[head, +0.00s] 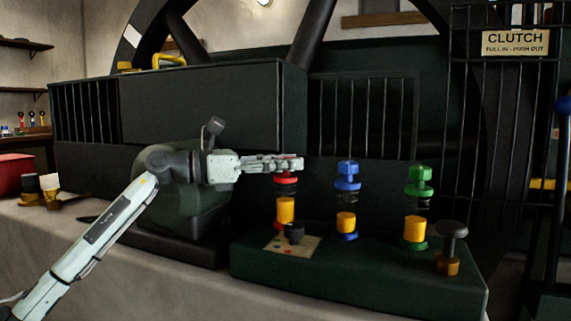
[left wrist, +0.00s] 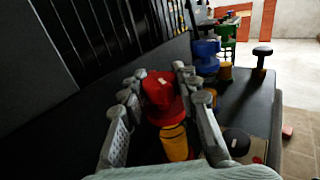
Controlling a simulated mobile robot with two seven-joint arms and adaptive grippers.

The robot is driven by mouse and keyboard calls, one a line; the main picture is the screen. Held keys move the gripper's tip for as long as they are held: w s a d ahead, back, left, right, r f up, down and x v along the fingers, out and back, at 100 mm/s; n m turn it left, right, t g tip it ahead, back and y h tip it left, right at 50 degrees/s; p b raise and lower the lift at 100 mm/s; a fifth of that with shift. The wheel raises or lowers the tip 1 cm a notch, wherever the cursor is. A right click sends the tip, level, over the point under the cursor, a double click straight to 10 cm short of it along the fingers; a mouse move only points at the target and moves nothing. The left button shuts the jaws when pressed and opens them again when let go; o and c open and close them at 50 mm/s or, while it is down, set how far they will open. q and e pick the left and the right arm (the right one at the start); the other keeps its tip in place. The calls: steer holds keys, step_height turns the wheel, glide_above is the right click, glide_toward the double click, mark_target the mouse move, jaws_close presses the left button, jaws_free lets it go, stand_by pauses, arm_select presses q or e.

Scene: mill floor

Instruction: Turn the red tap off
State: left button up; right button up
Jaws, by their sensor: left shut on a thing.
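The red tap (head: 286,179) tops a clear oiler with yellow fill at the left end of the dark green block. My left gripper (head: 289,163) comes in level from the left and is shut on the red tap, hiding its upper part in the head view. In the left wrist view the red tap (left wrist: 161,92) sits between the two fingers of my left gripper (left wrist: 158,84), with yellow (left wrist: 175,140) below it. My right gripper does not show in either view.
A blue-topped oiler (head: 347,184) and a green-topped one (head: 419,188) stand to the right. A dark knob (head: 453,230) is at the right end of the block (head: 370,272). A barred guard (head: 362,110) stands behind. A small black knob (head: 293,232) is in front.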

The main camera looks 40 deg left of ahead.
arm_select(q)
steer(key=shift+f, duration=0.1)
steer(key=o, duration=1.2)
steer(key=shift+c, duration=0.2)
step_height(320, 180, up, 10)
steer(key=shift+r, duration=0.1)
